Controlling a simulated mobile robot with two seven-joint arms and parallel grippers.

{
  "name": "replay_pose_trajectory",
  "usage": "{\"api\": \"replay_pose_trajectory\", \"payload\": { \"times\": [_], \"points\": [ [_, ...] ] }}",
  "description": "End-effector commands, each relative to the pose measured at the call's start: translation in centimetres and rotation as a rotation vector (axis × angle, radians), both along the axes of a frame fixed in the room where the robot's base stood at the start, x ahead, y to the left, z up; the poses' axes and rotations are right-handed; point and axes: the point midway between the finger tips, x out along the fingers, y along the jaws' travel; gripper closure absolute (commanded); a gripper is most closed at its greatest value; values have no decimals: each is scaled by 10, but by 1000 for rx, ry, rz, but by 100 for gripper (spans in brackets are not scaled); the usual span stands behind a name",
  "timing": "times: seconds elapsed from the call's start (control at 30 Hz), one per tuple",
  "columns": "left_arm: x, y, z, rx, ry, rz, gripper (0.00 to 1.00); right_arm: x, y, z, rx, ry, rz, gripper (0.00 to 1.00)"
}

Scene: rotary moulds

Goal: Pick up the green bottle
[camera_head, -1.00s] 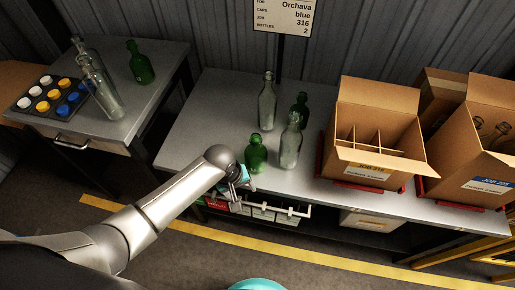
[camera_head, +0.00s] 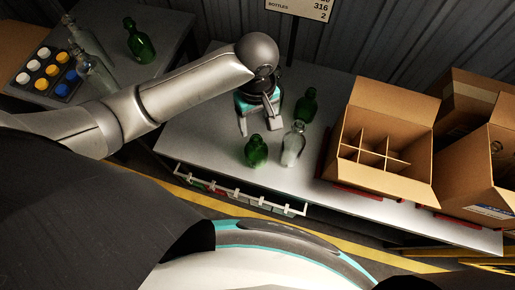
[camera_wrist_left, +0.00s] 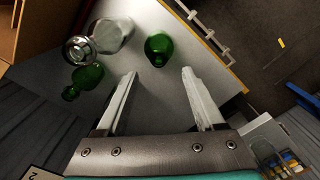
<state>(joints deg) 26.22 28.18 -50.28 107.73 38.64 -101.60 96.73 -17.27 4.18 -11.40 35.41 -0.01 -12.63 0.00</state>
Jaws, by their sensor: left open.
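A small green bottle (camera_head: 256,152) stands upright near the front edge of the middle table. A second green bottle (camera_head: 306,106) stands farther back, and a third (camera_head: 139,44) stands on the left side table. My left gripper (camera_head: 257,122) is open and empty, above the table and behind the front green bottle. In the left wrist view, the front green bottle (camera_wrist_left: 158,49) lies ahead of the gap between the open fingers (camera_wrist_left: 158,76), not between them. The other green bottle (camera_wrist_left: 84,80) is left of the fingers. My right gripper is not in view.
A clear bottle (camera_head: 293,146) stands close beside the front green bottle. An open divided carton (camera_head: 385,175) is to the right, with another carton (camera_head: 480,165) beyond. A cap tray (camera_head: 45,75) and clear bottles are on the left table. The table's front left is clear.

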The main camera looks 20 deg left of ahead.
Motion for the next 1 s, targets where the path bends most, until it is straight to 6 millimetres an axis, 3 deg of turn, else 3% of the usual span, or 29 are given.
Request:
{"api": "replay_pose_trajectory", "payload": {
  "times": [0.1, 0.3, 0.53, 0.8, 1.0],
  "points": [
    [0, 1, -30, 3, 1, 2, 30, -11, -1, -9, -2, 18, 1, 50],
    [1, 1, -61, 1, -1, 1, 30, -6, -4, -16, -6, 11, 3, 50],
    [3, 1, -75, 1, -2, 0, 30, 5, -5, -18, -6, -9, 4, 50],
    [9, 4, -112, 2, -1, 1, 30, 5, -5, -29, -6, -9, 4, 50],
    [9, 4, -120, 1, -4, 0, 30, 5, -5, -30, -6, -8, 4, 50]
  ]
}}
